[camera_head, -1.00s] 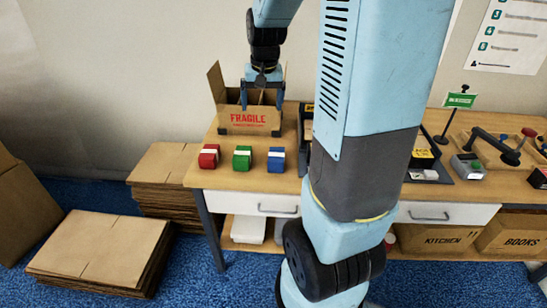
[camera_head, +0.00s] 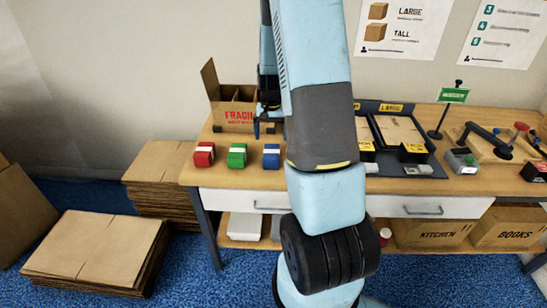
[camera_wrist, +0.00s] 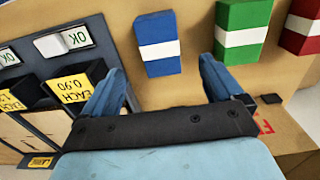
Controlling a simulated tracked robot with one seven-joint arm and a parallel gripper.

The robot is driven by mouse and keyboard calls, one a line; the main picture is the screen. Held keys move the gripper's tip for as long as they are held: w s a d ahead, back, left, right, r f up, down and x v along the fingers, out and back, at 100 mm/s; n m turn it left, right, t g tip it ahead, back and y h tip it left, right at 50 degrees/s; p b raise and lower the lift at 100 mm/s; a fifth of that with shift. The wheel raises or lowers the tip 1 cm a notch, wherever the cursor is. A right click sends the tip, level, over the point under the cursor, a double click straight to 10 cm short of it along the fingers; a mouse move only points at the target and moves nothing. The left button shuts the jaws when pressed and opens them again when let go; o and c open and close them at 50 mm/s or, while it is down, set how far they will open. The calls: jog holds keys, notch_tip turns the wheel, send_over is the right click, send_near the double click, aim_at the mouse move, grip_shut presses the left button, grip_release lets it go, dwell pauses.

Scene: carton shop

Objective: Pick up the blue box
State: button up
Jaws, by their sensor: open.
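The blue box (camera_head: 271,157), a small block with a white band, stands on the table near its front edge, to the right of a green box and a red box. In the wrist view the blue box (camera_wrist: 157,44) lies beyond my fingertips, roughly between their lines. My gripper (camera_wrist: 158,78) is open and empty, its two blue fingers apart and not touching the box. In the head view my gripper (camera_head: 268,128) is partly hidden by my arm, just behind the blue box.
The green box (camera_head: 236,156) and red box (camera_head: 204,154) stand close by on the left. The open FRAGILE carton (camera_head: 233,116) is behind them. Black trays with flat cartons (camera_head: 398,132) are to the right. Flat cardboard (camera_head: 98,247) is stacked on the floor.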

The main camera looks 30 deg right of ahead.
aim_at(272, 151)
jog(key=shift+d+f, duration=0.1)
jog(key=shift+f, duration=4.65)
jog(key=c, duration=1.1)
jog(key=shift+r, duration=0.1)
